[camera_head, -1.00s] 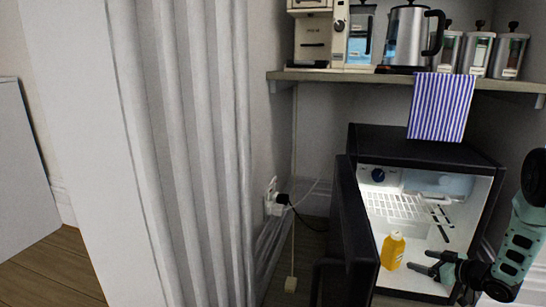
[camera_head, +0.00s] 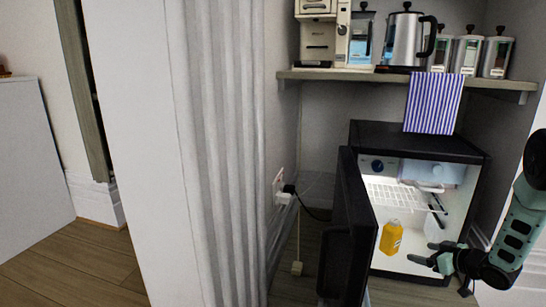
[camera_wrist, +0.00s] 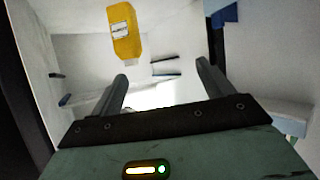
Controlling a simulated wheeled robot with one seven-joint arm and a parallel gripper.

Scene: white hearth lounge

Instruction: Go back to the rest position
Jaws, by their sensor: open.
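My gripper (camera_head: 432,254) is open and empty at the front of the open mini fridge, low and right of the yellow bottle. In the wrist view its two fingers (camera_wrist: 162,82) stand wide apart with nothing between them. The yellow bottle (camera_head: 391,238) stands upright inside the fridge, apart from my gripper. It also shows in the wrist view (camera_wrist: 123,35), beyond the fingers. The black mini fridge (camera_head: 420,140) has a lit white inside with a wire rack (camera_head: 392,195). Its door (camera_head: 345,240) is swung open to the left.
A shelf (camera_head: 400,77) above the fridge holds a coffee machine (camera_head: 318,40), a kettle (camera_head: 403,38) and several jars. A white ribbed wall (camera_head: 215,150) stands left. Wooden floor (camera_head: 75,265) is clear at lower left.

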